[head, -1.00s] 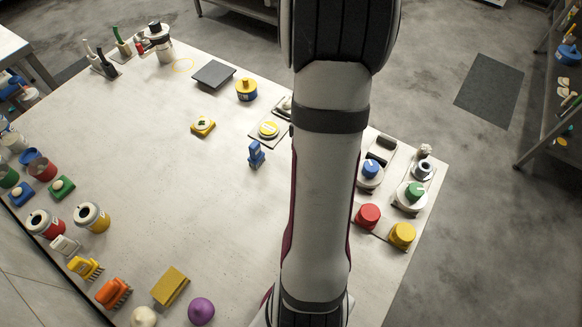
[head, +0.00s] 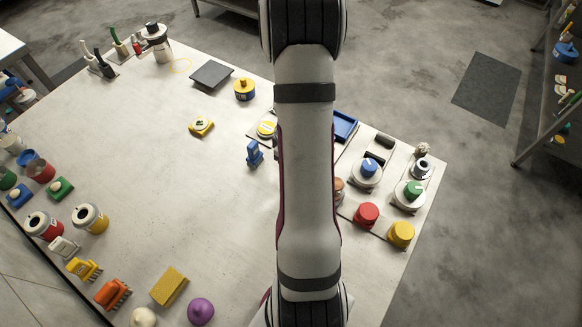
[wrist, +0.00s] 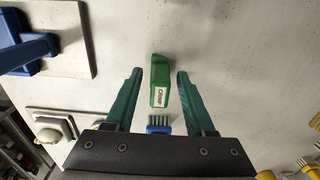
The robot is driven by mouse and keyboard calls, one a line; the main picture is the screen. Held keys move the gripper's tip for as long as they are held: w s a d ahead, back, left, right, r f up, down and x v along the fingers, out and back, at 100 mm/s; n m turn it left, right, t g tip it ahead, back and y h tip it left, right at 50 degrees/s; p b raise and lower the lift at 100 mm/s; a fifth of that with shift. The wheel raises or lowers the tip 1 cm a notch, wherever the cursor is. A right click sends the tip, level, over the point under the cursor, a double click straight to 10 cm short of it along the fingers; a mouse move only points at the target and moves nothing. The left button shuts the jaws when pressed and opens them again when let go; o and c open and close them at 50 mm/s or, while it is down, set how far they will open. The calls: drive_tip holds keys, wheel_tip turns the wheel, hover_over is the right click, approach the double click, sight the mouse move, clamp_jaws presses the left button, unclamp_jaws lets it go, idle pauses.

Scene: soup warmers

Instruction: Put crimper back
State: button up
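A small green tool (wrist: 160,82) with a white label lies on the pale table in the wrist view. The label is small but seems to start with "Cr", so I take this for the crimper. My gripper (wrist: 160,72) is open, with one green finger on each side of the tool and clear gaps to both. Whether the fingers are down at its height I cannot tell. A blue comb-like piece (wrist: 158,124) shows just below the tool, partly hidden by the gripper body. In the head view my arm hides the gripper and the green tool.
In the wrist view a blue item (wrist: 25,45) on a pale plate is at upper left, and a square dish with a knob (wrist: 50,132) is at lower left.

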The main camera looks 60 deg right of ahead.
wheel_tip(320, 180, up, 12)
drive_tip(key=w+a+r+m, duration=0.1)
drive_tip(key=w+a+r, duration=0.25)
drive_tip(key=a, duration=0.55)
drive_tip(key=s+a+r+m, duration=0.1)
drive_tip(key=s+a, duration=0.2)
drive_tip(key=a, duration=0.4)
drive_tip(key=s+a+r+m+y, duration=0.1)
drive_tip(key=s+a+r+m, duration=0.1)
drive_tip(key=s+a, duration=0.2)
drive_tip(key=s+a+r+m, duration=0.1)
drive_tip(key=s+a, duration=0.2)
drive_tip(key=a, duration=0.7)
drive_tip(key=shift+s+a+r+m+y, duration=0.2)
drive_tip(key=shift+m+y, duration=0.1)
drive_tip(key=shift+y, duration=0.1)
